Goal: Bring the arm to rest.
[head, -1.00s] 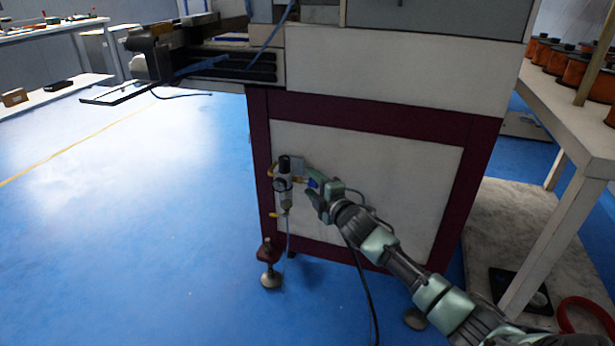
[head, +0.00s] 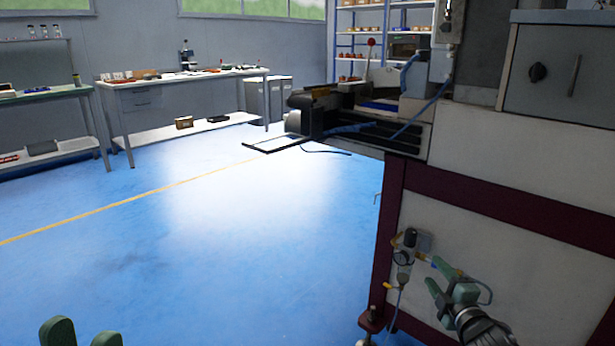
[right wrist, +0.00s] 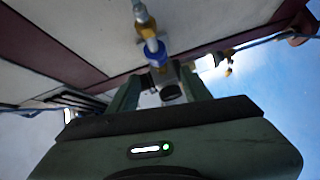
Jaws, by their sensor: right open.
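My right gripper (head: 434,274) is at the lower right of the head view, in front of the machine's cream side panel. Its jaws are open. It is just right of a small air regulator (head: 404,257) with yellow fittings and a clear bowl. In the right wrist view, the open fingers (right wrist: 160,82) point at a dark round fitting with a blue collar (right wrist: 154,50) above it. I cannot tell whether they touch anything. My left gripper (head: 82,334) shows only as two green fingertips, apart, at the bottom left edge, with nothing seen between them.
The coil winder (head: 500,255) with its maroon frame fills the right side. Its ledge (head: 375,138) juts left above the floor. Workbenches (head: 185,82) stand at the back left. The blue floor (head: 220,235) between is clear.

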